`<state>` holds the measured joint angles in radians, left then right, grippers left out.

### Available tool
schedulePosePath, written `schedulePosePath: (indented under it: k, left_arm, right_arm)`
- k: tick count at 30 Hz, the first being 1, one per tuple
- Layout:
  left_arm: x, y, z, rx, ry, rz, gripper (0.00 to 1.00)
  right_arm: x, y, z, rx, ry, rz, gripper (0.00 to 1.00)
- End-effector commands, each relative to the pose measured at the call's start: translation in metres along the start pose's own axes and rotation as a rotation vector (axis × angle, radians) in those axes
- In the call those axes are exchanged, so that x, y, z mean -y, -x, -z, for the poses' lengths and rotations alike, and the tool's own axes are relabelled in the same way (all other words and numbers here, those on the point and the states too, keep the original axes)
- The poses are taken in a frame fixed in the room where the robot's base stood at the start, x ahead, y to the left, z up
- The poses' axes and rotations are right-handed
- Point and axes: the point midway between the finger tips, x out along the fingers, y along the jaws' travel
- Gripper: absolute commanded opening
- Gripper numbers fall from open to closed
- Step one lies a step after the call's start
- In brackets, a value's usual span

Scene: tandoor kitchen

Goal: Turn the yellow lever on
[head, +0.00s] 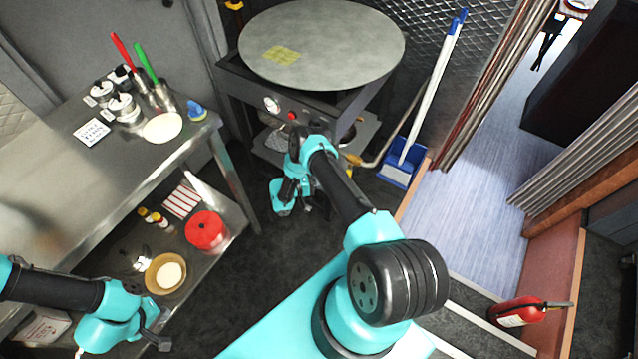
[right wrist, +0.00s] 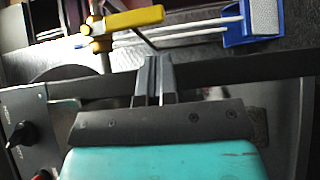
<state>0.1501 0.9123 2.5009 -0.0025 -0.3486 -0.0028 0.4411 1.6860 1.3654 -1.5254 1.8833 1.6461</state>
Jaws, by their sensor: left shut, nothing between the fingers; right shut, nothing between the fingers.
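The yellow lever (right wrist: 130,20) sits on a brass valve near the top of the right wrist view. Its handle points right and slightly up in that picture, crosswise to the brass stem. In the head view, a small yellow part (head: 352,159) shows beside the hose, under the griddle stand. My right gripper (right wrist: 157,66) is shut and empty, its tips below the lever in the wrist picture with a gap between. In the head view my right arm largely hides its fingers. My left gripper (head: 163,337) is shut and empty at lower left, far from the lever.
A round griddle (head: 335,45) tops the stand, with a front panel and black knob (right wrist: 20,135). A blue dustpan (head: 397,175) with a long handle stands right of the stand. A steel table (head: 60,190) with utensils is left. A fire extinguisher (head: 520,311) is lower right.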

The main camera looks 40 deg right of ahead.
Motion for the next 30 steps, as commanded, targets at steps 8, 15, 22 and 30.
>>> schedulePosePath:
  k: [8, 15, 22, 30]
  left_arm:
    - [0.0, 0.0, 0.0, 0.0, 0.0, 0.0, 0.0]
    - [0.0, 0.0, 0.0, 0.0, 0.0, 0.0, 0.0]
    - [0.0, 0.0, 0.0, 0.0, 0.0, 0.0, 0.0]
    - [0.0, 0.0, 0.0, 0.0, 0.0, 0.0, 0.0]
  right_arm:
    - [0.0, -0.047, 0.0, 0.003, 0.001, 0.0, 0.0]
    - [0.0, -0.065, 0.0, 0.0, 0.001, 0.001, 0.0]
    - [0.0, -0.066, 0.0, 0.0, 0.001, 0.001, 0.0]
    - [0.0, -0.07, -0.002, 0.006, 0.001, 0.001, 0.0]
